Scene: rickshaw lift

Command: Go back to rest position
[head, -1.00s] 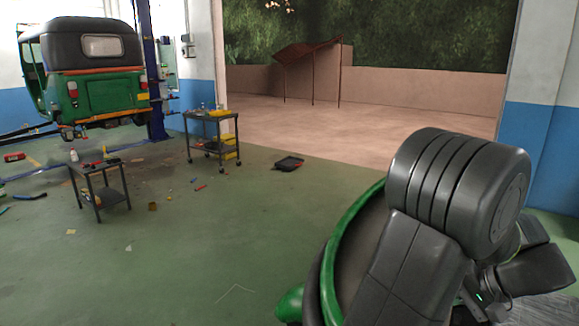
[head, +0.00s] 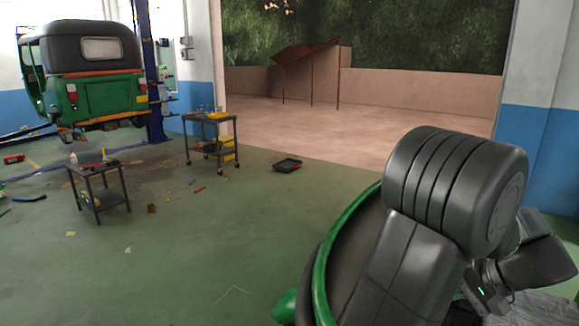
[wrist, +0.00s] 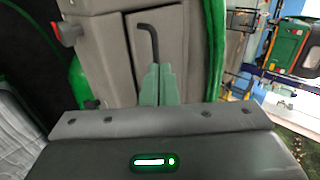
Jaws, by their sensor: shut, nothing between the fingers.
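My gripper (wrist: 157,84) shows in the wrist view as two pale green fingers closed together, with nothing held between them. A dark bent rod (wrist: 152,45) shows just beyond the fingertips; I cannot tell how far behind them it lies. Grey panels (wrist: 105,50) of my body fill the background there. In the head view my arm (head: 455,195) is folded at the lower right, close to my body. The fingers cannot be made out in that view.
A green rickshaw (head: 95,75) with a black roof is raised beside a blue lift column (head: 150,90). Two tool carts (head: 212,135) (head: 98,188) stand at the left. A black tray (head: 287,165) and several small items lie on the floor. The middle green floor is mostly clear.

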